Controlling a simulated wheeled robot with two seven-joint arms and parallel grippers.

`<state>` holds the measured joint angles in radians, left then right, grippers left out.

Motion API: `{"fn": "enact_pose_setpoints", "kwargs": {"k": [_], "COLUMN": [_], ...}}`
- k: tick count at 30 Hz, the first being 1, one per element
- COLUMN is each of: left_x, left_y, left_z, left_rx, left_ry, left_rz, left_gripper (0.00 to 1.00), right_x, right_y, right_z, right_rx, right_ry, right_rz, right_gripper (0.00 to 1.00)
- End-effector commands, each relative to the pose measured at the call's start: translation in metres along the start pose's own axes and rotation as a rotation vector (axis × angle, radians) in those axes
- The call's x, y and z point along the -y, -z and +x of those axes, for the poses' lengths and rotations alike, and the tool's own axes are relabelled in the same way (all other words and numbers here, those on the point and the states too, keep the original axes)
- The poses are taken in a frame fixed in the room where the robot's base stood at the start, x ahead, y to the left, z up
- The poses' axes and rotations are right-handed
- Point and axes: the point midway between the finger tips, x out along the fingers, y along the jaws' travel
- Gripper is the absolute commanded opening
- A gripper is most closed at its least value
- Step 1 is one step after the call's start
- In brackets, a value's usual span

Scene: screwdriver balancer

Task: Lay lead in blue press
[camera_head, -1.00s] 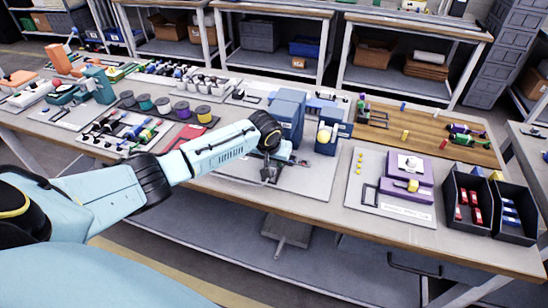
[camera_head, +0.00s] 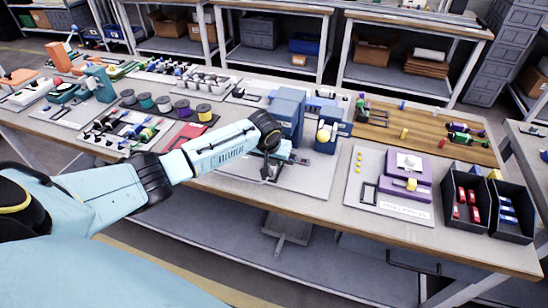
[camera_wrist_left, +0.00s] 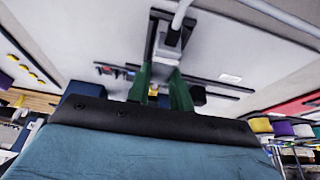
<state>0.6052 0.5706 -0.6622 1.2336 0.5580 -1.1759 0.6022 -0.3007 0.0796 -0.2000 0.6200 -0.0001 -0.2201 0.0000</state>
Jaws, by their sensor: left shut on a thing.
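The blue press (camera_head: 289,112) stands upright on a light mat (camera_head: 315,178) near the middle of the bench. My left gripper (camera_head: 272,168) is low over the mat, just in front of the press, partly hidden by my wrist. In the left wrist view its green fingers (camera_wrist_left: 163,90) are shut on the pale end of a grey lead (camera_wrist_left: 182,14). The lead runs up out of that view. Whether its end touches the press bed cannot be told. My right gripper is not in view.
Further right are a purple fixture (camera_head: 405,172) and black bins (camera_head: 468,200). Spools (camera_head: 181,109) and a red pad (camera_head: 189,137) lie to the left.

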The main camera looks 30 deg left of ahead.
Motion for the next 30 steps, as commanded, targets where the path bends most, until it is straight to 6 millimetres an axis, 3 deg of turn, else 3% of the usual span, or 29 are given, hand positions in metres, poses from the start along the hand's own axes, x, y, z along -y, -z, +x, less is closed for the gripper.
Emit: {"fn": "enact_pose_setpoints", "kwargs": {"k": [30], "left_x": [0.000], "left_y": [-0.005], "left_z": [0.011], "left_rx": [0.001], "left_ry": [0.000], "left_rz": [0.001], "left_gripper": [0.01], "right_x": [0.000], "right_y": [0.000], "right_z": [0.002], "right_rx": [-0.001], "right_ry": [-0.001], "right_rz": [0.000], "right_gripper": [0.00]}}
